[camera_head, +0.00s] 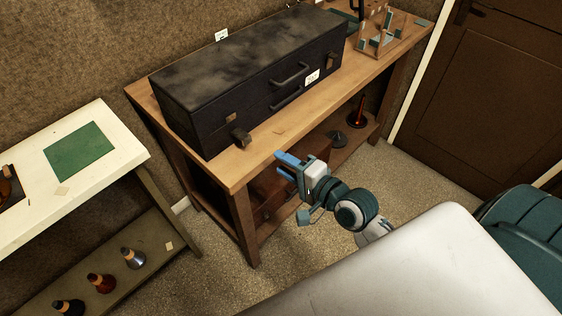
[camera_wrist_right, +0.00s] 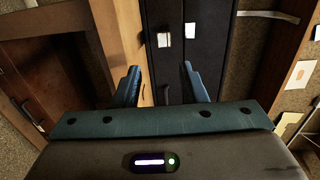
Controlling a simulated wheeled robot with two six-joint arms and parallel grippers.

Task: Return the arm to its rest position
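My right gripper (camera_head: 284,166) is in front of the wooden workbench, near its front edge, with its blue fingers pointing toward the bench. In the right wrist view, its two fingers (camera_wrist_right: 158,88) stand apart with nothing between them, so it is open and empty. My right arm (camera_head: 350,208) reaches out over the floor from the lower right. A long black case (camera_head: 250,75) lies closed on the bench, beyond the fingers. It also shows in the right wrist view (camera_wrist_right: 200,40). My left gripper is not in view.
The wooden workbench (camera_head: 245,178) has a lower shelf with a few items. A cream table (camera_head: 110,160) with a green mat (camera_head: 79,148) stands at the left, bottles on its lower shelf. A brown door (camera_head: 490,95) is at the right. Carpeted floor (camera_head: 215,262) lies open between the tables.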

